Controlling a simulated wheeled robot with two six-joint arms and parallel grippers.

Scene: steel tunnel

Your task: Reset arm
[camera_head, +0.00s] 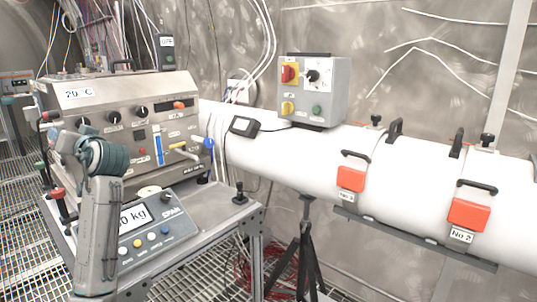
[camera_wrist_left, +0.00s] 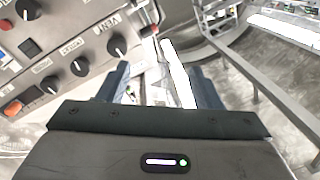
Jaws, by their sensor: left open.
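My left arm rises from the bottom left in the head view, and its wrist (camera_head: 108,158) is in front of the grey control box's left side. The fingers of that gripper cannot be made out there. In the left wrist view my left gripper (camera_wrist_left: 165,88) is open, with a dark blue finger on each side. A white strip (camera_wrist_left: 178,72) shows between the fingers; I cannot tell what it is or whether it touches them. The panel with black knobs (camera_wrist_left: 79,67) is at the upper left of that view. My right gripper is in neither view.
A black tripod (camera_head: 302,255) stands below.

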